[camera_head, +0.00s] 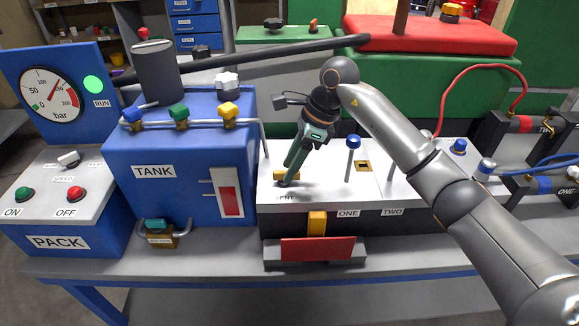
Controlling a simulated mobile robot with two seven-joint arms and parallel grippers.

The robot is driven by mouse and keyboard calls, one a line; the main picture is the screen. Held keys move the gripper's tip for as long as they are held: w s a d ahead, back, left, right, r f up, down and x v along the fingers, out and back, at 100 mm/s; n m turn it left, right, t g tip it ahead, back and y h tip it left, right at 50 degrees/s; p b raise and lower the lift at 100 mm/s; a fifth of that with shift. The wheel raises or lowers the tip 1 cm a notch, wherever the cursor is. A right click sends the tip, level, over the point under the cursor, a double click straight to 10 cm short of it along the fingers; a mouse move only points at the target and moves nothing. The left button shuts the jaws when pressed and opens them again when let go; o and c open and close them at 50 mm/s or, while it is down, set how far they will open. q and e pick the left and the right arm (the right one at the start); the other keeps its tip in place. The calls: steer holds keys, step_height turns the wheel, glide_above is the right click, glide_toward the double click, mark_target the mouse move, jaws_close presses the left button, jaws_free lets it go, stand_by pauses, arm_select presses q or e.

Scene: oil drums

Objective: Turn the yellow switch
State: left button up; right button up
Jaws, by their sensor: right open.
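My right gripper (286,179) reaches down from the right over the white control panel (330,180). Its fingers are open and point down at a small yellow switch (293,174) above the VENT label. The fingertips overlap the switch in the picture and hide part of it; I cannot tell whether they touch it. My left gripper is out of view.
A blue-topped lever (353,143) stands right of my gripper. A blue TANK box (180,155) with coloured valves is left of it. A yellow tab (317,222) and a red bar (317,249) are at the front. A red-and-green box (430,85) stands behind.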

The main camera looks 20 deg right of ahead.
steer(key=shift+w+a+f, duration=0.1)
steer(key=shift+a+f, duration=0.1)
steer(key=shift+f, duration=0.3)
jaws_close()
stand_by(0.3)
